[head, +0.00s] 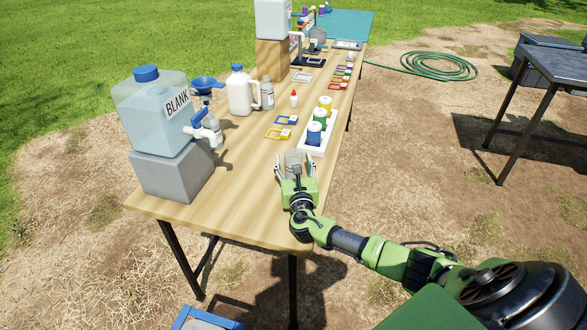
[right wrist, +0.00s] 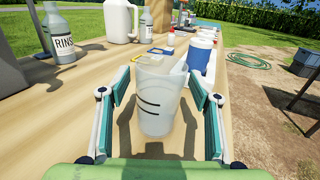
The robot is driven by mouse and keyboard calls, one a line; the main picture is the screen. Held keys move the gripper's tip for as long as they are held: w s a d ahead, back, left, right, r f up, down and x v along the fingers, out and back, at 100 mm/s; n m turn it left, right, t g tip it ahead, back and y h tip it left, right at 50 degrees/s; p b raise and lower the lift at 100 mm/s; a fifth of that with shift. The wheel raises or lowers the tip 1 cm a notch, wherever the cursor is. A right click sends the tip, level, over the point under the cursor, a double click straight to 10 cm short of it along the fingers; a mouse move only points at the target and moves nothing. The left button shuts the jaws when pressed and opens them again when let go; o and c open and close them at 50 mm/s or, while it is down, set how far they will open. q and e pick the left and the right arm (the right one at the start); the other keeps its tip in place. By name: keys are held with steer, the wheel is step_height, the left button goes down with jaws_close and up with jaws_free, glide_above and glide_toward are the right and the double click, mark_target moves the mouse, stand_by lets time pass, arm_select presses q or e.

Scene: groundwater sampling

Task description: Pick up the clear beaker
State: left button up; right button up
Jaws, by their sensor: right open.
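The clear beaker (right wrist: 157,100) stands upright on the wooden table, frosted and see-through with dark curved marks on its side. In the head view the beaker (head: 293,160) shows just beyond my right gripper (head: 296,166), partly hidden by it. My right gripper (right wrist: 159,110) is open, with one finger on each side of the beaker. In the right wrist view a gap shows between each finger and the beaker's wall. My left gripper is not in view.
A white tray (head: 331,143) with blue- and yellow-marked containers stands just beyond the beaker. A clear BLANK carboy (head: 150,110) on a grey block (head: 170,175) stands at the left. A white jug (head: 241,95) and a RINSE bottle (right wrist: 58,35) stand farther back.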

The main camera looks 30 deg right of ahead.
steer(key=c, duration=1.1)
